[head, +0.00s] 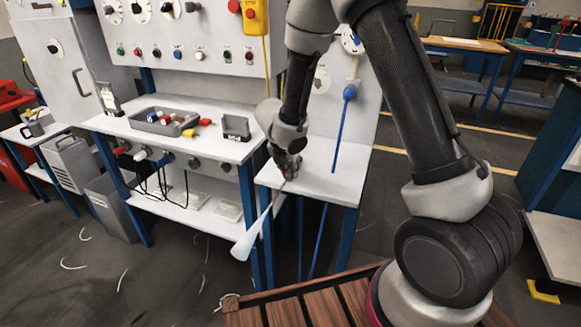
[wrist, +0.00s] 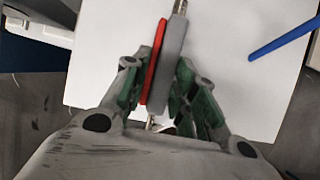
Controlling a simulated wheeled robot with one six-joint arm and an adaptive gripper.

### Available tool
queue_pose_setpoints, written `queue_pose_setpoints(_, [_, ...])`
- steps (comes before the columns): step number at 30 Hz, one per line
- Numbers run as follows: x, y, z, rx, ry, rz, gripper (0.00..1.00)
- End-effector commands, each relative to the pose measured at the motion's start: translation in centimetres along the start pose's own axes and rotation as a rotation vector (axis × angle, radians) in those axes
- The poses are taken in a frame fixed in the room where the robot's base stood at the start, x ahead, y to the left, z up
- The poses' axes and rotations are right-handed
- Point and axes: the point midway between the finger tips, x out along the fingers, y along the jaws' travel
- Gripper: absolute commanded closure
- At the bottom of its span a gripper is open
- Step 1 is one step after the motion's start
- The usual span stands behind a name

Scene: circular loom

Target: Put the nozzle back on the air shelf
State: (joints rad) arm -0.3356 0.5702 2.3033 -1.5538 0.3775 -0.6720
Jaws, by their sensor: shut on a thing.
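My gripper (head: 288,166) is shut on the nozzle, seen over the front left part of the white air shelf (head: 325,180). In the wrist view, the nozzle (wrist: 173,66) has a grey body with a red strip along its left side and a metal tip pointing up. The green-padded fingers (wrist: 160,95) press it from both sides. The shelf (wrist: 110,60) shows behind it. In the head view, a pale cone (head: 252,233) widens down and left from the gripper, past the shelf's front edge. My fingers hide much of the nozzle there.
A blue hose (head: 342,122) hangs from a fitting on the back panel over the shelf; it also shows in the wrist view (wrist: 288,40). Left is a bench with a grey tray (head: 143,123) of coloured parts and a small grey bin (head: 236,127).

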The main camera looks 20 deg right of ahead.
Motion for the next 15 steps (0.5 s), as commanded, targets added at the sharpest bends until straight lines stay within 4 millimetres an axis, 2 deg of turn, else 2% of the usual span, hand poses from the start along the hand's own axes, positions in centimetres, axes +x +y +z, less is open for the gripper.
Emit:
queue_pose_setpoints(1, [0.06, 0.00, -0.01, 0.000, 0.000, 0.000, 0.92])
queue_pose_setpoints(2, [0.07, 0.00, -0.03, 0.000, 0.000, 0.000, 0.69])
queue_pose_setpoints(5, [0.06, 0.00, -0.02, 0.000, 0.000, 0.000, 0.51])
queue_pose_setpoints(15, [-0.09, 0.01, 0.04, 0.000, -0.001, 0.000, 0.51])
